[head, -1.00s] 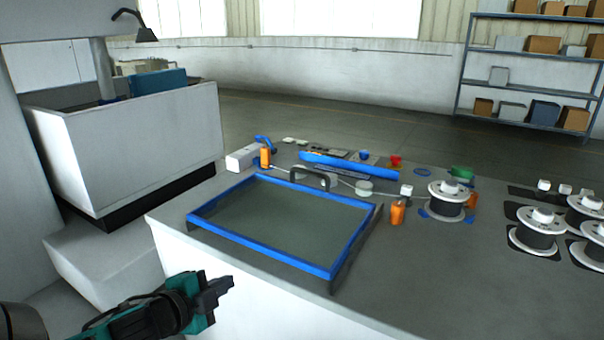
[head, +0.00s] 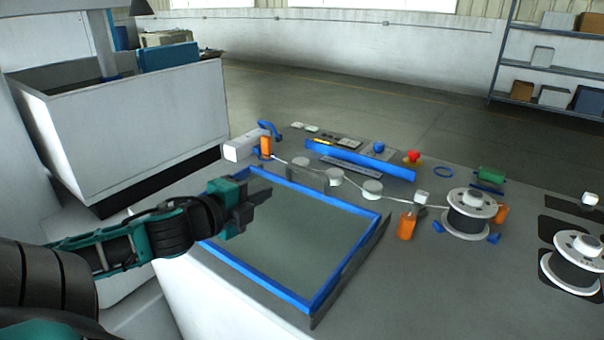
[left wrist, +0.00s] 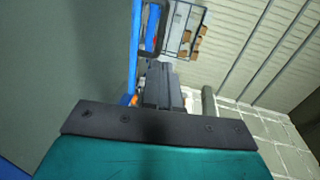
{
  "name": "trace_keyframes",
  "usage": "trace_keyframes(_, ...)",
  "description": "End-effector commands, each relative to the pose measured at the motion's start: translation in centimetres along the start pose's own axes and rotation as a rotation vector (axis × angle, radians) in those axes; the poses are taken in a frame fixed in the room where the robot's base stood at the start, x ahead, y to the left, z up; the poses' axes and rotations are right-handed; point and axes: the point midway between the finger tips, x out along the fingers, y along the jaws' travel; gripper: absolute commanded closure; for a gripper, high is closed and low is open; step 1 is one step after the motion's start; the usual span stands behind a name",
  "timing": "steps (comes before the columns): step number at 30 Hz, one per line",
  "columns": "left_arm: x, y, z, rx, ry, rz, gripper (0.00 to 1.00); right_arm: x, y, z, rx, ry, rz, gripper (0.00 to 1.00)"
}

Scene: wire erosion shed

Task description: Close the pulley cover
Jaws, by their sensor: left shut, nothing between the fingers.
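The pulley cover is a grey see-through panel in a blue frame (head: 345,203). It lies open at the near edge of the bench, with a dark side flange on its right. White pulleys (head: 335,177) and a wire lie uncovered behind it. My left gripper (head: 268,194) is shut and empty, over the upper left part of the panel. I cannot tell if it touches. In the left wrist view, the fingers (left wrist: 160,85) point along the blue frame edge (left wrist: 134,45), with a dark handle (left wrist: 153,28) just ahead. My right gripper is not in view.
Orange posts (head: 407,226) and a wire spool (head: 467,214) stand right of the cover. A blue bar (head: 360,160) and a red button (head: 413,156) are behind the pulleys. A white tank (head: 130,115) stands at the left.

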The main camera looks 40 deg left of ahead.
Motion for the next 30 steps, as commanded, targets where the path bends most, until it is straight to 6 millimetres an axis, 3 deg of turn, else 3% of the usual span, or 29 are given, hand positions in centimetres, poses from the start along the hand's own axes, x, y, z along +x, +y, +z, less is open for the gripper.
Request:
trace_keyframes(9,4.1,-0.2,0.0,0.003,-0.001,-0.004,1.0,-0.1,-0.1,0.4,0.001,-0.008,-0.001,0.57)
trace_keyframes(30,11.1,-0.2,0.1,0.001,-0.001,-0.004,1.0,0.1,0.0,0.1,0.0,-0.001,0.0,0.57)
